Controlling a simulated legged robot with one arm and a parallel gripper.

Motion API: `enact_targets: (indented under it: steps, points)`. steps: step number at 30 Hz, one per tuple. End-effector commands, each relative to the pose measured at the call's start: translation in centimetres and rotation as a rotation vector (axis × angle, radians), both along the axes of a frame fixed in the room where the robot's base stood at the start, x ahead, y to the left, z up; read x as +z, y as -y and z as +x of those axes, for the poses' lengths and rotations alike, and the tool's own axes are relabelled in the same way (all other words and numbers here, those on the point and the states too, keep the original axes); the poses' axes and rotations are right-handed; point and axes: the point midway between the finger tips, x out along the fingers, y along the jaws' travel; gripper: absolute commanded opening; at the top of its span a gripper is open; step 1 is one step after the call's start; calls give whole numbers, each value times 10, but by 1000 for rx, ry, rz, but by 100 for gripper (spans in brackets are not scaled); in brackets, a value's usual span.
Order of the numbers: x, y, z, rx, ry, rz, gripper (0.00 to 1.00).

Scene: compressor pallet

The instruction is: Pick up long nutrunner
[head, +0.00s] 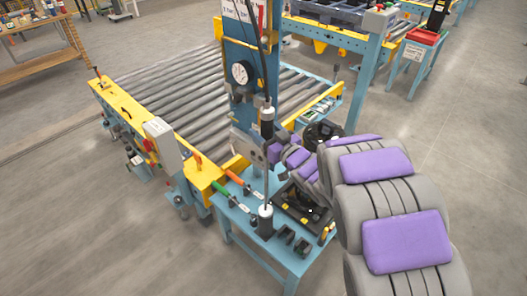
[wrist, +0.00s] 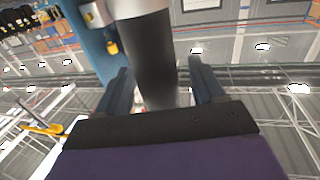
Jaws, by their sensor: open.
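The long nutrunner (head: 267,122) stands upright at the blue column, with a dark body, a thin grey shaft and a dark lower end near the small blue table. In the wrist view a thick dark cylinder, which looks like the nutrunner's body (wrist: 150,45), runs down between my fingers. My gripper (head: 266,152) is beside the column at the nutrunner's mid-height, partly hidden by my arm. In the wrist view my gripper (wrist: 162,78) is open, with one finger on each side of the cylinder. A gap shows on the right; contact on the left is unclear.
The blue column (head: 240,50) with a round gauge stands close behind the nutrunner. The blue table (head: 235,215) below holds orange- and green-handled tools, dark blocks and a black tray. A roller conveyor (head: 180,85) with yellow ends lies behind left.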

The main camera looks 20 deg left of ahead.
Motion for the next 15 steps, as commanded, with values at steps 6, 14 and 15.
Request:
enact_targets:
  steps: [6, 14, 15]
  points:
    - [1, 5, 1, -1, -3, 3, 53]
    - [1, 4, 0, -1, 0, 3, 28]
    - [1, 3, 0, -1, 0, 2, 24]
